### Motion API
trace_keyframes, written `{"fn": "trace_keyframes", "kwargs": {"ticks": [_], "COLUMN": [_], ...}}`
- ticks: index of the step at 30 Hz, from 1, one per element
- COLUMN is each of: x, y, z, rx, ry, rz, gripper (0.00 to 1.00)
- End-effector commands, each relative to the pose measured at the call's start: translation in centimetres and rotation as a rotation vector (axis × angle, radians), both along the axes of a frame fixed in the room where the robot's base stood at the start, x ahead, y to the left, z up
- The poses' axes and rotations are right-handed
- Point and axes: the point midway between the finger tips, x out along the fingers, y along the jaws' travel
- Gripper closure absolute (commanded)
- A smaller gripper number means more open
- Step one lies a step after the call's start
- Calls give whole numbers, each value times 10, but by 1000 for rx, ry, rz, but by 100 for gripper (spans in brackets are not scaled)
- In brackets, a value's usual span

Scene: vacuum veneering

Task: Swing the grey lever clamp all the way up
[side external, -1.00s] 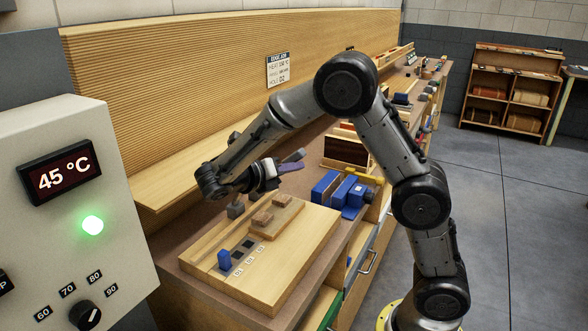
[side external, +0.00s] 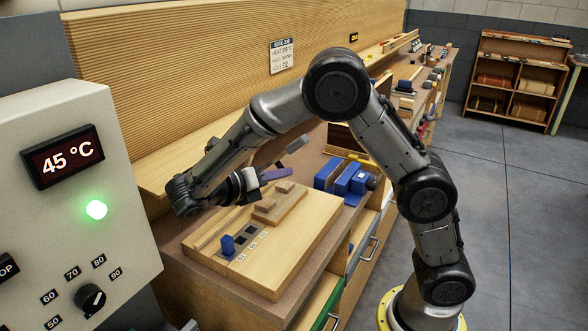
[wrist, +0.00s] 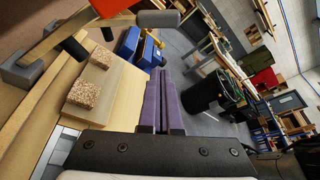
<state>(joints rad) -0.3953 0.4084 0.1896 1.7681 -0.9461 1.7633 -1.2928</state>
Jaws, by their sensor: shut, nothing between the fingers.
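The lever clamp shows a grey block-like end (side external: 297,144) on a brown bar, sloping up to the right in the side view. In the wrist view, a grey pad (wrist: 158,18) lies just beyond my fingertips, apparently that end. A grey block (wrist: 22,70) and dark cylinders (wrist: 75,47) show near a wooden bar at the left. My gripper (side external: 288,172) has its purple fingers together with nothing between them, below the grey end. The fingers (wrist: 160,73) point toward the pad with a gap that looks small; contact cannot be told. My wrist hides the clamp's base in the side view.
A pale wooden board (side external: 310,215) carries a smaller board with two blocks (side external: 284,187). A blue device (side external: 345,177) stands behind it. A control box (side external: 55,235) reading 45 °C is at the left. A ribbed wooden wall (side external: 180,75) backs the bench.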

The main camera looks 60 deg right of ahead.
Motion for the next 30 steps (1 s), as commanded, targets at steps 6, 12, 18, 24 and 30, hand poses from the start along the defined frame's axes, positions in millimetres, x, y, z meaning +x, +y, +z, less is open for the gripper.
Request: {"fn": "trace_keyframes", "kwargs": {"ticks": [6, 12, 18, 24, 30], "x": [0, -25, -28, 5, 19], "y": [7, -19, -37, -78, -106], "z": [6, 29, 65, 119, 161], "rx": [24, 228, 445, 511, 523], "ry": [-24, -216, -544, -1079, -1376], "rz": [-49, -441, -893, -1366, -1643], "gripper": [75, 40, 40, 40, 40]}}
